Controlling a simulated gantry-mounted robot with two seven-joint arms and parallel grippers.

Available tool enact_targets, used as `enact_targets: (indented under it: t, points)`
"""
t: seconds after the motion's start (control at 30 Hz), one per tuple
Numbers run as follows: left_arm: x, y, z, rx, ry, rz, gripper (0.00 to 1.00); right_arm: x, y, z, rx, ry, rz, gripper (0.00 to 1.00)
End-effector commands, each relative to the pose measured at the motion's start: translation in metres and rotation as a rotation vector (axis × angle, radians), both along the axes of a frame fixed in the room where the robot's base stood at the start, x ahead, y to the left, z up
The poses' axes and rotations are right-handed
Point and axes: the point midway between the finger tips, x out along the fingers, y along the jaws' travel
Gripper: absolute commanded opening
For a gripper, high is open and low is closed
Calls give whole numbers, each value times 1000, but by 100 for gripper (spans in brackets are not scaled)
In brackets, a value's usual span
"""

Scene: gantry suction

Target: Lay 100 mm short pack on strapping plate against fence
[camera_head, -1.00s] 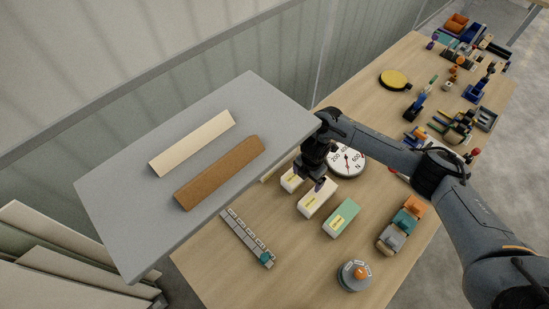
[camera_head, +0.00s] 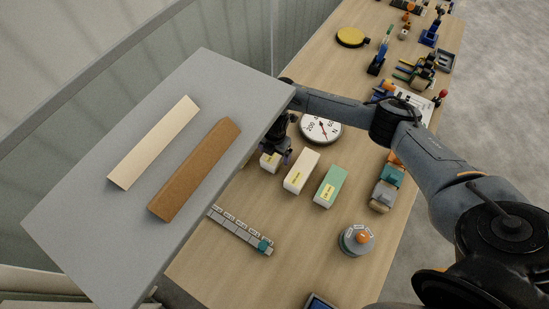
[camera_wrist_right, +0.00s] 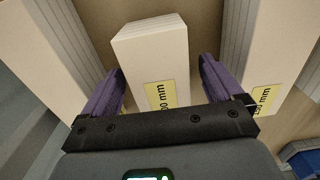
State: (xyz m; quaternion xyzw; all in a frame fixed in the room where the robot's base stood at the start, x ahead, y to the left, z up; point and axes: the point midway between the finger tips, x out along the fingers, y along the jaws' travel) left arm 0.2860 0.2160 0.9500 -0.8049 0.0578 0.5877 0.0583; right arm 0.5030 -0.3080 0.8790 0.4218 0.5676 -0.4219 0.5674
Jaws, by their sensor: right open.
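The short white pack (camera_head: 270,162) lies on the wooden table, partly hidden under my right gripper (camera_head: 284,153). In the right wrist view this pack (camera_wrist_right: 150,55) has a yellow label partly reading "00 mm". The purple fingers of my right gripper (camera_wrist_right: 163,88) are open, one on either side of the pack's near end. I cannot tell whether they touch it. A grey plate (camera_head: 215,75) carries a cream strip (camera_head: 153,143) and a brown bar (camera_head: 195,169); I cannot tell whether these are the strapping plate and fence. My left gripper is out of view.
A longer white pack (camera_head: 301,171) and a green pack (camera_head: 330,186) lie right of the short pack. A round dial (camera_head: 320,127) is behind them. A segmented grey strip (camera_head: 240,231) and a round device with an orange knob (camera_head: 357,239) are nearer. Bare tabletop lies between these two.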

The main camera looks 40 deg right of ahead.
Motion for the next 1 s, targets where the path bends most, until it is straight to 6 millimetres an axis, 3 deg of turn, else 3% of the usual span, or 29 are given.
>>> enact_targets:
  t: [0.37, 0.77, 1.0]
  points:
    - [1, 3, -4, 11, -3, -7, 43, 0, 0, -4, 0, -1, 0, 92]
    - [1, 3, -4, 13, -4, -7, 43, 0, 0, -4, 0, 0, 0, 31]
    - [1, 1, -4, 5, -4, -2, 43, 1, 0, -3, 0, -1, 0, 29]
